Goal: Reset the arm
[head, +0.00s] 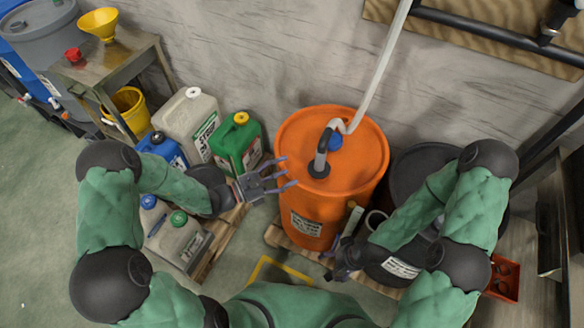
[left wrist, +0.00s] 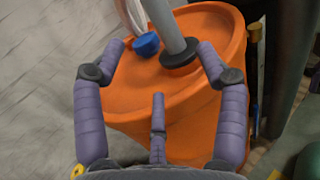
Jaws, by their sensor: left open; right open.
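My left gripper (head: 268,185) is open and empty, just left of the orange drum (head: 355,190) in the head view. In the left wrist view its spread fingers (left wrist: 160,75) frame the orange drum top (left wrist: 125,95), with a grey pipe (left wrist: 165,22) and a blue cap (left wrist: 146,44) beyond them. My right gripper (head: 335,262) is open, low in front of the orange drum, near a dark drum (head: 405,165). It is small and partly dark there, and I see nothing held in it.
A green jerrycan (head: 236,145), a beige jerrycan (head: 190,122) and a blue one (head: 160,148) stand left of the drum. A pale hose (head: 383,65) rises from the drum's pump. A table (head: 135,60) holds a yellow funnel (head: 99,24). Open floor (head: 35,200) lies at left.

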